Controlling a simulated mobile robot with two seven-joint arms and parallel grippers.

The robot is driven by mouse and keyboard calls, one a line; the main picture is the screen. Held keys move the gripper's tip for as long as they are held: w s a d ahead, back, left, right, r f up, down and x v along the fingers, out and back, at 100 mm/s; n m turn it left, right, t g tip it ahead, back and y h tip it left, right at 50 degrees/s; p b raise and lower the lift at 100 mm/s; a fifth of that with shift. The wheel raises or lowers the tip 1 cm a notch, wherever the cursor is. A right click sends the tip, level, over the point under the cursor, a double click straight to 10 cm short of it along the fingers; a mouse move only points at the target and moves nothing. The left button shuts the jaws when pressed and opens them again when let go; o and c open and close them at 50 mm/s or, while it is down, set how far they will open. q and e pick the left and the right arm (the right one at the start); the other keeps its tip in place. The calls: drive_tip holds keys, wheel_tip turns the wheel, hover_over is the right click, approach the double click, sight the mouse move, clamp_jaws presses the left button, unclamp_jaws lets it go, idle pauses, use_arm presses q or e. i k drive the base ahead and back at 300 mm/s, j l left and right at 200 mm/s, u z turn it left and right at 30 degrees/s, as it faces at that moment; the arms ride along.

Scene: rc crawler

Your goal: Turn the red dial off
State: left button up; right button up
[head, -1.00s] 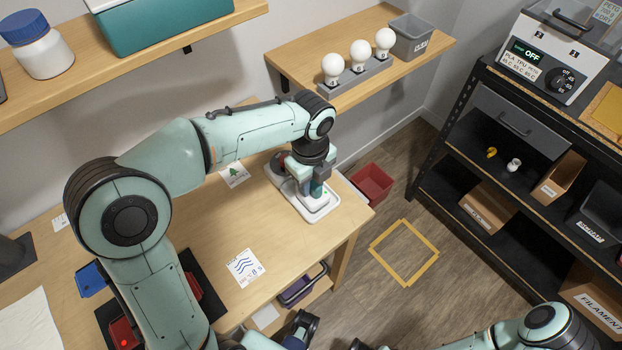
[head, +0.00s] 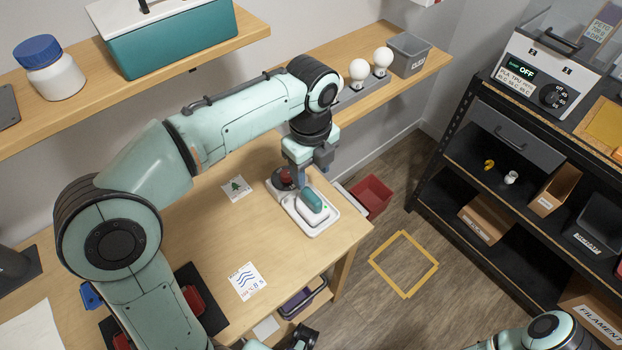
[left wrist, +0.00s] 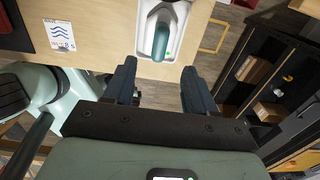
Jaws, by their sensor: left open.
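A dark knob with a red top (head: 286,176), which looks like the red dial, sits on the far-left end of a pale base (head: 322,225) on the wooden table. A teal rounded piece (head: 312,200) lies on the same base, with a small green light beside it. My left gripper (head: 310,174) is open and empty, pointing down just above the base, close to the knob and the teal piece. In the left wrist view the teal piece (left wrist: 161,42) lies beyond the open fingers (left wrist: 160,85); I cannot make out the knob there.
A shelf with white bulbs (head: 359,70) and a grey bin (head: 409,55) is behind my left arm. A red bin (head: 371,196) stands beyond the table edge. A machine reading OFF (head: 545,72) tops the black rack.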

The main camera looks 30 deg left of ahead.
sight(285, 176)
drive_tip(key=k+l, duration=0.8)
drive_tip(key=k, duration=0.05)
